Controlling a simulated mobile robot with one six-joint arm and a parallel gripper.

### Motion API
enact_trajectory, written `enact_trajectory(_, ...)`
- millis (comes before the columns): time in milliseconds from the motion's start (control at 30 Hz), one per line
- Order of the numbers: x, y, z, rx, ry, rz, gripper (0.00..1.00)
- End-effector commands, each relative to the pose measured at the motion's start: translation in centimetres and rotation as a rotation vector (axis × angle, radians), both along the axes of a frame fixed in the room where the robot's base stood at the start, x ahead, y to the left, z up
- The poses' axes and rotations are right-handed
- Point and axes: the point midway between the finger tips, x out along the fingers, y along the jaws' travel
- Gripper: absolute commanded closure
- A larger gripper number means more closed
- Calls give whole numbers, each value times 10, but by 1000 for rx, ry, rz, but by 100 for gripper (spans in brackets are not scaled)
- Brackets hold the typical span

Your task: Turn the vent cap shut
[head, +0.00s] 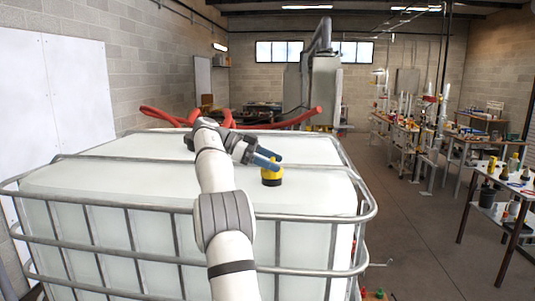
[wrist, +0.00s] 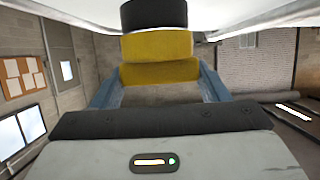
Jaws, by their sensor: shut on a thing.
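The vent cap (head: 271,175) is yellow with a black base and stands upright on the white tank top (head: 110,180), near its right side. In the wrist view the picture is upside down, and the yellow cap (wrist: 157,47) shows at the top middle with its black base (wrist: 154,14) against the tank. My gripper (head: 275,162) reaches in from the left, with its blue fingers at the upper part of the cap. In the wrist view my gripper (wrist: 158,78) has one finger on each side of the yellow part and is shut on it. How far the cap is turned cannot be told.
A metal cage rail (head: 125,206) runs around the tank. Red hoses (head: 290,121) lie behind, along the far edge. Workbenches (head: 505,180) with small items stand at right, past a clear floor aisle (head: 415,225).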

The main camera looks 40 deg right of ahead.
Motion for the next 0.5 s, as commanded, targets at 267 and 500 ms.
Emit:
enact_trajectory(267, -1, -1, -2, 2, 1, -19, 55)
enact_trajectory(500, -1, -1, -2, 3, 1, -18, 31)
